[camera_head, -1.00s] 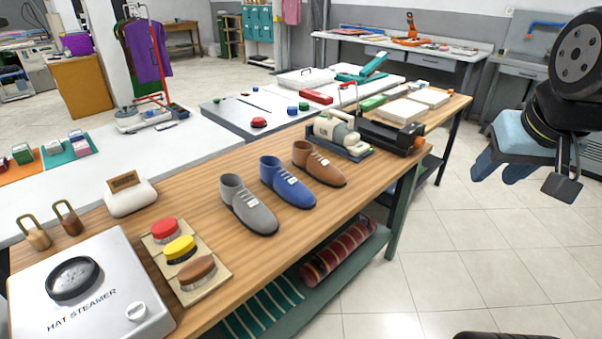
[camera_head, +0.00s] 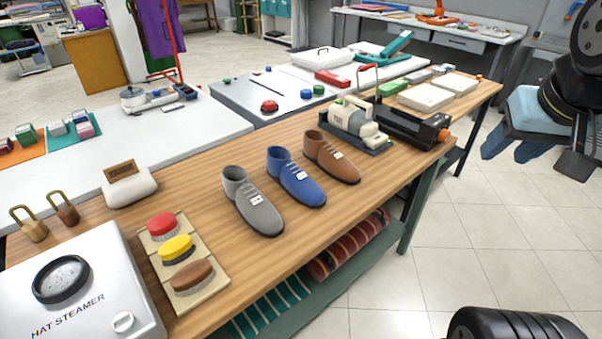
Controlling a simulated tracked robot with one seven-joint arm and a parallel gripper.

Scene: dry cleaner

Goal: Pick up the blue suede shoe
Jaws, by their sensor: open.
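The blue suede shoe (camera_head: 296,178) stands upright on the wooden table (camera_head: 330,215), toe toward the front right. It is in the middle of a row, with a grey shoe (camera_head: 252,203) on its left and a brown shoe (camera_head: 331,158) on its right. All three have pale tags on their laces. My gripper (camera_head: 537,153) hangs at the right edge of the view, over the floor beyond the table's front edge. It is open, empty and well apart from the shoes. Part of my arm is cut off by the picture's edge.
Rolled striped cloth (camera_head: 348,243) lies on the lower shelf. Tabletop before the shoes is clear.

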